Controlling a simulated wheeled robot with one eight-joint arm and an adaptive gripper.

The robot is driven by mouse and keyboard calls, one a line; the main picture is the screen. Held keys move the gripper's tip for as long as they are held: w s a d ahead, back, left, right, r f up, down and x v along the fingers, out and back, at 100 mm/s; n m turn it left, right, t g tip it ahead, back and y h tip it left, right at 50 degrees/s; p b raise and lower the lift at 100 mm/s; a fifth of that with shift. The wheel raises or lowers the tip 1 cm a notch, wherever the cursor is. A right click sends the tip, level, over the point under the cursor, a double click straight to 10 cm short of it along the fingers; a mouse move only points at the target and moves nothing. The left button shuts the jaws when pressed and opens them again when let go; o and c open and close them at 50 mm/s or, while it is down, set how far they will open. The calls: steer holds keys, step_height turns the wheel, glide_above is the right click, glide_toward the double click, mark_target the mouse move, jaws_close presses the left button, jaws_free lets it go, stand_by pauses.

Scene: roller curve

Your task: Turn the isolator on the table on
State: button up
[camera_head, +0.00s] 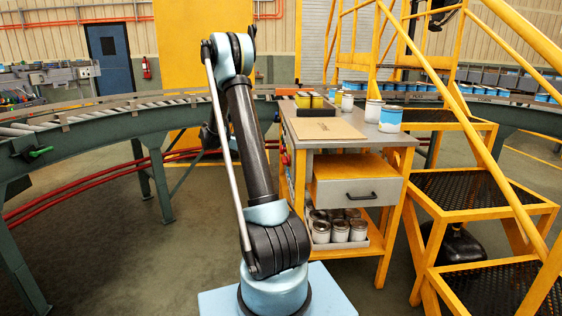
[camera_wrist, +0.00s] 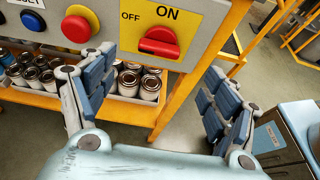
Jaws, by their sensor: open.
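The isolator (camera_wrist: 160,42) shows in the wrist view as a red rotary switch on a yellow plate, set in a grey panel. "ON" is printed above it and "OFF" at its upper left. I cannot tell for sure which mark its handle points at. My gripper (camera_wrist: 164,68) is open and empty, its blue-padded fingers spread to the left and right below the switch, apart from it. In the head view the table (camera_head: 345,138) stands right of my arm. My gripper is hidden there behind the arm, and the switch cannot be made out.
A red button (camera_wrist: 78,28) and a blue button (camera_wrist: 33,20) sit left of the isolator on the panel. Several cans (camera_wrist: 140,82) fill a tray on the shelf below. A roller conveyor (camera_head: 90,135) curves behind my arm. Yellow stairs (camera_head: 470,190) stand at the right.

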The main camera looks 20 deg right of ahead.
mark_target(283, 159)
steer(key=x, duration=1)
steer(key=shift+d+f, duration=0.1)
steer(key=shift+d, duration=0.2)
steer(key=shift+c, duration=0.6)
steer(key=c, duration=0.9)
